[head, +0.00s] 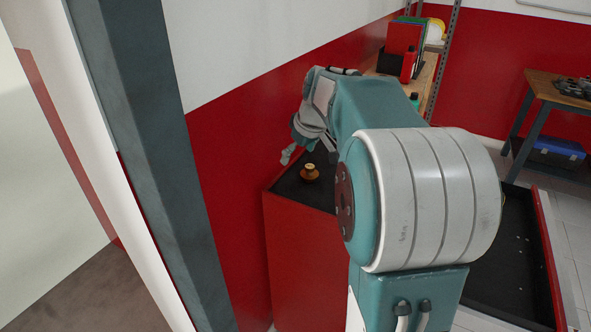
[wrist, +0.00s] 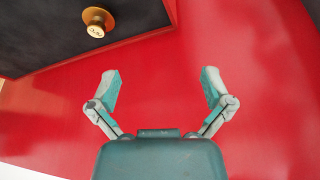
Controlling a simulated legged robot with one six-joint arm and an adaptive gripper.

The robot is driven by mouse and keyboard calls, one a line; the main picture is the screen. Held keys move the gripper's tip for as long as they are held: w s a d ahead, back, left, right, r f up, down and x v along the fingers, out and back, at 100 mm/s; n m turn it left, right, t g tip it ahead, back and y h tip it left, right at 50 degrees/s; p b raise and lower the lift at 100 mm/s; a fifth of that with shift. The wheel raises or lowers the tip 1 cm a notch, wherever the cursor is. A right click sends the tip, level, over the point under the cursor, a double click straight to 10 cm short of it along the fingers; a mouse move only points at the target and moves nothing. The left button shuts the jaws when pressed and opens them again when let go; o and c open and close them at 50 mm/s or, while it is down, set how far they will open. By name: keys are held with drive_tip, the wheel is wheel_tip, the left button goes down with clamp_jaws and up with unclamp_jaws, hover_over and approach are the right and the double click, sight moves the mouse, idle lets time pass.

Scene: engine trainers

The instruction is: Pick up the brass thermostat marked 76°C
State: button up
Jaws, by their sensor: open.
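A brass thermostat (head: 310,172) with a wide flange stands on the black top of a red cabinet (head: 300,245) in the head view. In the wrist view the thermostat (wrist: 97,22) is at the upper left, on the dark top near its red edge. Its marking is too small to read. My gripper (wrist: 162,88) is open and empty in the wrist view, with red surface behind its fingers. The thermostat lies beyond and left of the fingertips there, apart from them. In the head view my gripper (head: 287,155) is partly hidden by my arm, just above and left of the thermostat.
A grey post (head: 150,150) and a red-and-white wall stand left of the cabinet. A wooden shelf (head: 428,80) with folders and a red bottle (head: 408,66) is behind my arm. A black tray (head: 510,260) is at the right. A workbench (head: 550,90) stands farther back.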

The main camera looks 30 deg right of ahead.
approach(312, 168)
drive_tip(key=f, duration=0.2)
drive_tip(key=shift+n, duration=0.3)
drive_tip(key=x, duration=0.5)
drive_tip(key=shift+w+a, duration=0.1)
drive_tip(key=shift+w, duration=0.35)
drive_tip(key=x, duration=0.5)
drive_tip(key=shift+w+f, duration=0.1)
drive_tip(key=shift+f, duration=0.2)
drive_tip(key=c, duration=1)
